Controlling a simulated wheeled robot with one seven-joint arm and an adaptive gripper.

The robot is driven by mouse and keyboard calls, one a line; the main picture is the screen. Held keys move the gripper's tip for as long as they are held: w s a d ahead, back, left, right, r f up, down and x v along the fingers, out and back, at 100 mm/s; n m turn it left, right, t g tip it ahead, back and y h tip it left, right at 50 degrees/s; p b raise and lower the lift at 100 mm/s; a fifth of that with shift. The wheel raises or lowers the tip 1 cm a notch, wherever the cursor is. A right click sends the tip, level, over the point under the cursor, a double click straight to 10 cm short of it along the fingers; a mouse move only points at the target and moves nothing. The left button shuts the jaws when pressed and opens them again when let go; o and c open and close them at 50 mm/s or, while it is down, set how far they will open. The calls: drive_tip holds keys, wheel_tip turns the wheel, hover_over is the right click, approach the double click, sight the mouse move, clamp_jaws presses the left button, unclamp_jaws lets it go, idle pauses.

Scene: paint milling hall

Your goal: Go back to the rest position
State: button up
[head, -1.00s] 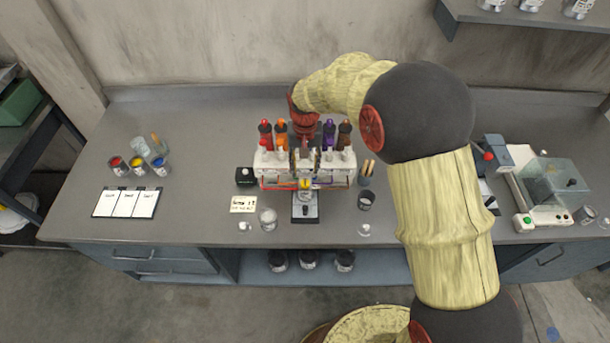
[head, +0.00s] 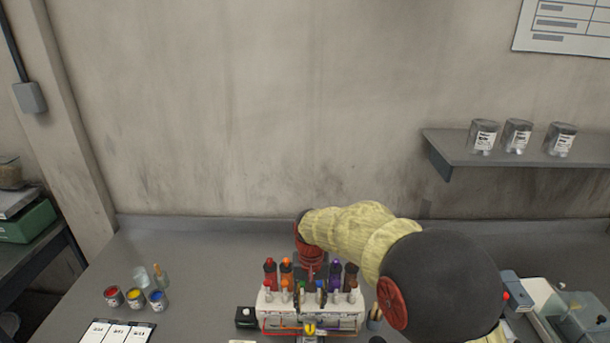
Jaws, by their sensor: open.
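My arm reaches in from the right over the bench. Its red wrist points down just behind the white rack (head: 350,310). My gripper (head: 308,290) hangs at the middle of the rack, among the colour bottles, and shows only in part. Its jaws are apart, and I see nothing held between them. The rack carries a red bottle (head: 270,272), an orange bottle (head: 286,272), a purple bottle (head: 335,274) and a brown bottle (head: 351,276). Whether my fingers touch the rack or bottles cannot be told.
Red, yellow and blue paint pots (head: 134,297) stand at the left beside a card board (head: 116,332). A small black box (head: 246,317) is left of the rack. A wall shelf (head: 500,152) holds cans. A machine with a clear cover (head: 580,318) stands right.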

drive_tip(key=s+d+r+t+b, duration=0.2)
drive_tip(key=s+d+r+b, duration=0.2)
drive_tip(key=s+d, duration=0.4)
drive_tip(key=s+d+r+t+b, duration=0.3)
drive_tip(key=s+d, duration=0.6)
drive_tip(key=s, duration=1.1)
wheel_tip(320, 180, up, 3)
drive_tip(key=shift+s+r+t+b, duration=0.15)
drive_tip(key=shift+t+b, duration=0.15)
drive_tip(key=shift+b, duration=0.8)
drive_tip(key=shift+c, duration=0.5)
